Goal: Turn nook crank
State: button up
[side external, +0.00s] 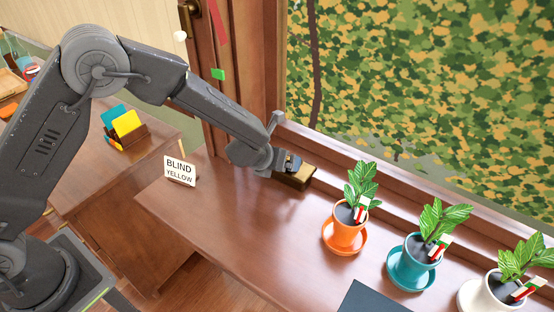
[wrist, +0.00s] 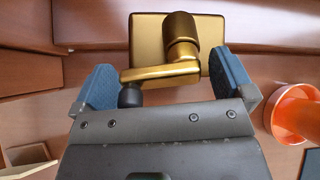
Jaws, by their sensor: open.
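The nook crank is brass. In the wrist view its square plate (wrist: 218,30) sits behind a round hub (wrist: 182,38), and an arm (wrist: 160,71) runs left from the hub to a dark knob (wrist: 129,96). My gripper (wrist: 165,80) is open, with one blue-padded finger left of the knob and the other right of the hub. The crank arm and knob lie between the fingers; I see no grip on them. In the side view my gripper (side external: 290,163) is at the brass plate (side external: 295,178) by the window sill, and hides most of the crank.
A "BLIND YELLOW" sign (side external: 180,170) stands on the desk left of my gripper. Potted plants in orange (side external: 344,231), teal (side external: 413,265) and white (side external: 490,292) pots line the sill side to the right. A dark flat item (side external: 372,298) lies at the front. The desk middle is clear.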

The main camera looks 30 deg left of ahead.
jog(key=shift+c, duration=0.3)
jog(key=c, duration=0.8)
jog(key=shift+o, duration=0.2)
jog(key=shift+s+d+f+n, duration=0.1)
jog(key=shift+f+n, duration=0.05)
jog(key=shift+n, duration=0.6)
jog(key=shift+s+f+n, duration=0.1)
jog(key=shift+n, duration=0.65)
jog(key=o, duration=0.8)
jog(key=shift+r, duration=0.1)
jog(key=v, duration=1.3)
jog(key=shift+s+r, duration=0.2)
jog(key=shift+s, duration=0.15)
